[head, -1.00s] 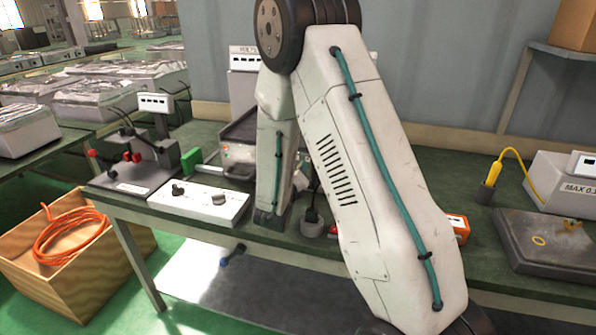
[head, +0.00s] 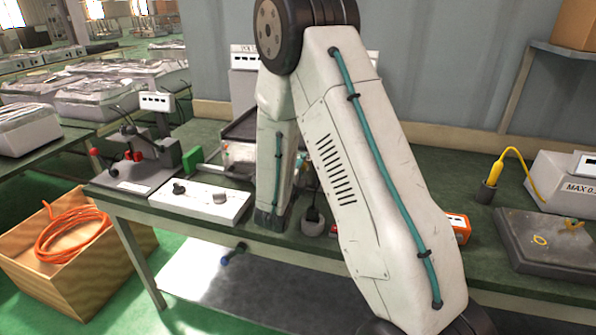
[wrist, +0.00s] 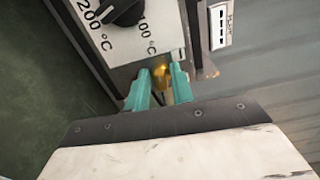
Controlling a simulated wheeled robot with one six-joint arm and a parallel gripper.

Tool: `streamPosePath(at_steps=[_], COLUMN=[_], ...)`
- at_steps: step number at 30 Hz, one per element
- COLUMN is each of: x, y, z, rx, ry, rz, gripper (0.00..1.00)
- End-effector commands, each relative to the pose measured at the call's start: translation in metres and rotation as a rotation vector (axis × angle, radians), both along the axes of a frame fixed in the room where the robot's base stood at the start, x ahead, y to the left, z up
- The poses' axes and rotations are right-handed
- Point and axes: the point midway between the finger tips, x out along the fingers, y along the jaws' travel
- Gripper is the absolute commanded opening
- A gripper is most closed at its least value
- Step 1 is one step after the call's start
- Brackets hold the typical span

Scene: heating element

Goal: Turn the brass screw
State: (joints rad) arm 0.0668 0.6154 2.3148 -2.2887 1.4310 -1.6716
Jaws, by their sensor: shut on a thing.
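The brass screw (wrist: 164,72) shows in the wrist view as a small yellow, lit spot between my two teal fingers, below a white dial panel. My gripper (wrist: 159,76) is shut on it; the fingers hide most of the screw. The panel (wrist: 122,40) carries a black knob (wrist: 120,10) and the marks "200 °C" and "100 °C". In the head view my own arm stands in front, and the screw and my fingertips are hidden behind it.
A dark green workbench (head: 400,190) holds a white box with knobs (head: 200,203), a black fixture with red knobs (head: 130,180), an orange-fronted box (head: 458,228) and a dark plate (head: 548,240). A wooden crate (head: 60,275) with orange cable stands on the floor at left.

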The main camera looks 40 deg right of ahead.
Motion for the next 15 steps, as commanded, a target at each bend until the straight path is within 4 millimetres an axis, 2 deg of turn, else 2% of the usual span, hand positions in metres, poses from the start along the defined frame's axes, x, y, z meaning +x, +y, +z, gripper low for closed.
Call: streamPosePath(at_steps=[15], x=[-0.0002], y=[0.0004], z=[-0.0013], rx=[-0.045], ry=[0.060], rz=[0.001], gripper=[0.01])
